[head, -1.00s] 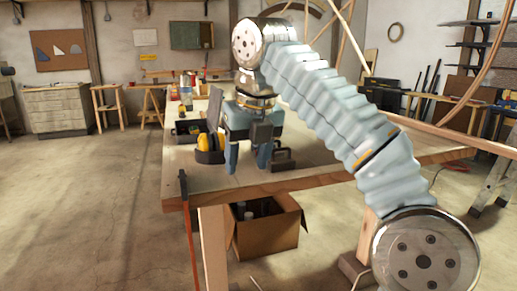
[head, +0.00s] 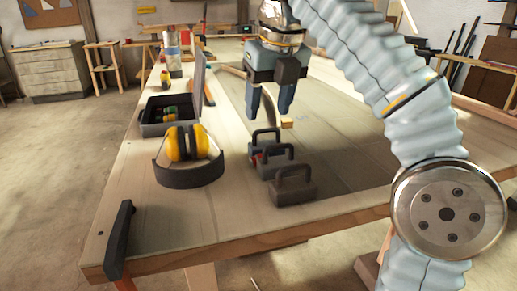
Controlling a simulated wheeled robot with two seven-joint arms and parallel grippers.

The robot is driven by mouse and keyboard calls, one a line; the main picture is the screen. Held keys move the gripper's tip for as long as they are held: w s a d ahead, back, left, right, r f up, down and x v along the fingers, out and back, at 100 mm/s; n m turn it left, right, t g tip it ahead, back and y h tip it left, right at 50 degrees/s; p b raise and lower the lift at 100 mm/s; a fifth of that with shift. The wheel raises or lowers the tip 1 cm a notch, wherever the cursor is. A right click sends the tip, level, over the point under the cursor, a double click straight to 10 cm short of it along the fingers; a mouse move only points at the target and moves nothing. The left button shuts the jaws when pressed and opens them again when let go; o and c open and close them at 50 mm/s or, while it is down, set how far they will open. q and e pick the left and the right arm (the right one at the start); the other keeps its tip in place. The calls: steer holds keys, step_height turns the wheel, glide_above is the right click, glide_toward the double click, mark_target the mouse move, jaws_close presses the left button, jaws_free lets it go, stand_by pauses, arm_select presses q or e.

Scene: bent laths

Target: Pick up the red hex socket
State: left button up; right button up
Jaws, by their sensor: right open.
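My right gripper (head: 270,110) is open and empty, pointing down over the workbench (head: 240,215), beyond the dark handled blocks. I cannot make out the red hex socket for certain. A small red spot (head: 256,158) shows among the dark handled blocks, partly hidden by them, nearer to me than the gripper. An open black case (head: 152,128) on the left part of the bench holds small green and reddish pieces, too small to tell apart. My left gripper is not in view.
Yellow ear muffs (head: 186,143) with a dark band lie left of the handled blocks (head: 293,185). A black-handled tool (head: 119,234) hangs at the bench's near left corner. Bottles (head: 172,52) stand farther back. The near middle of the bench is clear.

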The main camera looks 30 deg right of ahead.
steer(key=b, duration=0.2)
glide_above(260, 156)
steer(key=s, duration=0.2)
steer(key=f, duration=0.7)
steer(key=shift+a+f, duration=0.3)
steer(key=shift+f, duration=0.1)
steer(key=x, duration=0.5)
steer(key=shift+w+d+f+b, duration=0.1)
steer(key=shift+w+d+b, duration=0.1)
steer(key=shift+b, duration=0.2)
steer(key=c, duration=0.8)
